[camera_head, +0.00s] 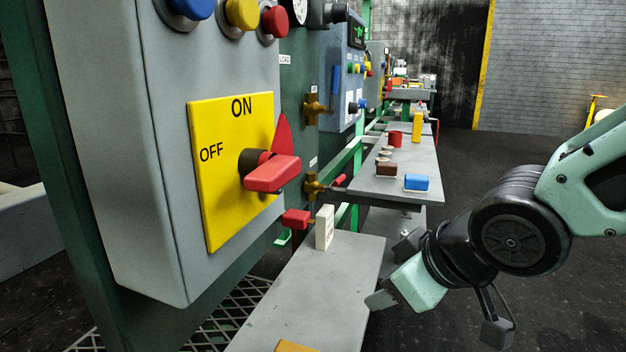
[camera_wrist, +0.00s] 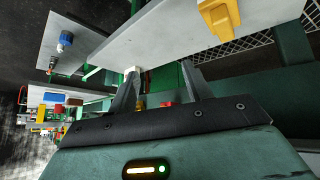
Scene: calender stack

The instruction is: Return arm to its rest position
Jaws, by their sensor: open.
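My arm reaches in from the right in the head view, its gripper (camera_head: 393,272) to the right of the near grey shelf and apart from the switch box. In the wrist view the two fingers of my gripper (camera_wrist: 158,85) are spread with nothing held between them. A red rotary handle (camera_head: 272,172) sits on a yellow ON/OFF plate (camera_head: 200,115) on the grey box at left. Its red pointer tip stands up at the plate's right side, nearer ON than OFF.
The near shelf (camera_head: 340,285) bears a white block (camera_head: 324,227) and a yellow piece (camera_head: 295,347). The farther shelf (camera_head: 400,188) holds a blue block (camera_head: 416,182), a brown block (camera_head: 386,168) and other small items. Dark floor (camera_head: 500,170) lies open behind my arm.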

